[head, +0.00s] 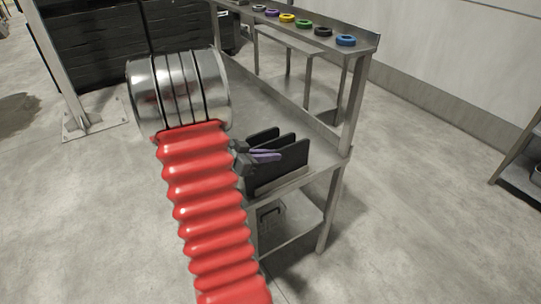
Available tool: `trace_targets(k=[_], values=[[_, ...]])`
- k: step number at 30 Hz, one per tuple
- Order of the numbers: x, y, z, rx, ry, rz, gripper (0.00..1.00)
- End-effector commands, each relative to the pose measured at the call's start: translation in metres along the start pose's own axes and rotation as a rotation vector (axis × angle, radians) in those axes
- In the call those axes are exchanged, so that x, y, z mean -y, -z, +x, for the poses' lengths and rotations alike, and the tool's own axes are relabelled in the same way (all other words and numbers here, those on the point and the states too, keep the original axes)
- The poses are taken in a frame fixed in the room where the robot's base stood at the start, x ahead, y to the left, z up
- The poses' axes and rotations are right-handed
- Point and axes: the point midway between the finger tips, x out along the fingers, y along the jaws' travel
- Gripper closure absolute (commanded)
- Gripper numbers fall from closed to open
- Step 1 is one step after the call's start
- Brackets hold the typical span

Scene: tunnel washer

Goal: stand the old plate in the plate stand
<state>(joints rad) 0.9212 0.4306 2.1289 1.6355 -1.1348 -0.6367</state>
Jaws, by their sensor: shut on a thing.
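My gripper (264,155) is at the table's near end, right of my red arm sleeve. Its dark body and lavender fingers show beside several upright black plates. The fingers are shut on a plate, seemingly one of the black plates (292,160), but which one I cannot tell. The plate stand (283,181) seems to be the pale base under the black plates. Whether the held plate rests in it or is just above it is hidden. My arm covers the left side of this group.
The steel table (328,158) has a raised shelf (363,43) with several coloured rings, among them a blue ring (346,40). The shelf's posts stand close right of the plates.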

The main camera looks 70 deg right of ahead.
Motion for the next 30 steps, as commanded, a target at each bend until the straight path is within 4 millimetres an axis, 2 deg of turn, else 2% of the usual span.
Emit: trace_targets(k=[22,23,30], values=[[0.0002,-0.0046,0.0021,-0.001,0.000,0.001,1.00],[0.0002,-0.0044,0.0021,-0.001,0.000,0.001,0.90],[0.0001,-0.0047,0.0021,-0.001,0.000,0.001,0.73]])
